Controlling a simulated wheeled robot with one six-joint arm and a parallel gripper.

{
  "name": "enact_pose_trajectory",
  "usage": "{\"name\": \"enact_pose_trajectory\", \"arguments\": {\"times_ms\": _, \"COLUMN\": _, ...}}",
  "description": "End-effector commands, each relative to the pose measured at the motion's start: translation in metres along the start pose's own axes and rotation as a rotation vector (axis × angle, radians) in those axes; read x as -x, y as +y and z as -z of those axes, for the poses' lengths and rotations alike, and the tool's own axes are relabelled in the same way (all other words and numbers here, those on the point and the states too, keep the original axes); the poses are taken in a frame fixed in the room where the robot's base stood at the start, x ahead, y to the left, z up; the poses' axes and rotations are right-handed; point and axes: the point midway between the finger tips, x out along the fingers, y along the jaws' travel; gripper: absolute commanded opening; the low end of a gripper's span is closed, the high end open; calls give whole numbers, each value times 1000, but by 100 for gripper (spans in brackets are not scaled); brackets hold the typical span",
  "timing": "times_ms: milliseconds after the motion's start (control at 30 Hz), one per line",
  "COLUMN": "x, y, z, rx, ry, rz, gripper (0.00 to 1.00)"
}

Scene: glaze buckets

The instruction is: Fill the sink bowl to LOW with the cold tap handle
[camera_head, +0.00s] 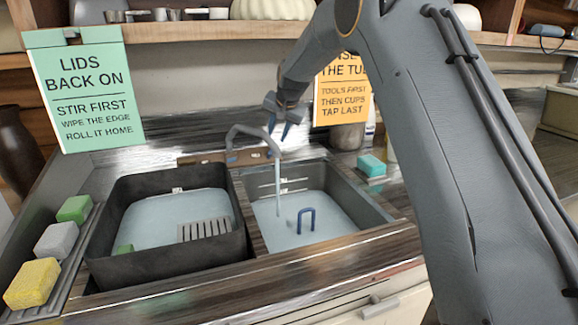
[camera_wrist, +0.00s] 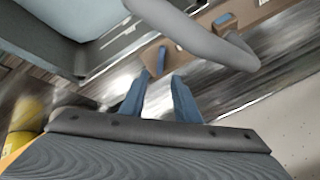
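The sink bowl (camera_head: 372,205) is the right basin and holds pale water. Small marks (camera_head: 292,181) on its back wall are too small to read. The curved tap spout (camera_head: 247,130) pours a thin stream (camera_head: 278,190) into it; the spout also crosses the wrist view (camera_wrist: 195,35). My gripper (camera_head: 279,127) is by the tap's right side. In the wrist view my gripper (camera_wrist: 160,78) is open, its fingertips apart. A blue tap handle (camera_wrist: 161,58) stands just beyond the gap between them. Another blue handle (camera_wrist: 222,20) is farther off. I cannot read which is cold.
A dark tub (camera_head: 170,262) with water and a grate fills the left side. A blue U-shaped piece (camera_head: 306,219) stands in the bowl. Sponges (camera_head: 32,283) lie at left, a teal sponge (camera_head: 371,166) at right. An orange sign (camera_head: 342,92) stands behind my arm; a shelf runs above.

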Motion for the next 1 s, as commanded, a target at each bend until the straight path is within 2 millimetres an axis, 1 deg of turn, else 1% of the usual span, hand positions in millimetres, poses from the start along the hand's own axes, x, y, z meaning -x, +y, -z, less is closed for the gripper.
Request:
{"name": "enact_pose_trajectory", "arguments": {"times_ms": 33, "x": 6, "y": -1, "z": 4, "rx": -3, "ry": -15, "rz": -2, "gripper": 29}}
{"name": "enact_pose_trajectory", "arguments": {"times_ms": 133, "x": 7, "y": -1, "z": 7, "rx": -3, "ry": -45, "rz": -2, "gripper": 29}}
{"name": "enact_pose_trajectory", "arguments": {"times_ms": 467, "x": 0, "y": 0, "z": 7, "rx": 0, "ry": -98, "rz": 4, "gripper": 29}}
{"name": "enact_pose_trajectory", "arguments": {"times_ms": 567, "x": -7, "y": 0, "z": 6, "rx": 1, "ry": -99, "rz": 3, "gripper": 29}}
{"name": "enact_pose_trajectory", "arguments": {"times_ms": 667, "x": -18, "y": 0, "z": 5, "rx": 1, "ry": -99, "rz": 3, "gripper": 29}}
{"name": "enact_pose_trajectory", "arguments": {"times_ms": 800, "x": -38, "y": 0, "z": 3, "rx": 1, "ry": -98, "rz": 3, "gripper": 29}}
{"name": "enact_pose_trajectory", "arguments": {"times_ms": 1000, "x": -60, "y": 0, "z": 2, "rx": 1, "ry": -97, "rz": 4, "gripper": 29}}
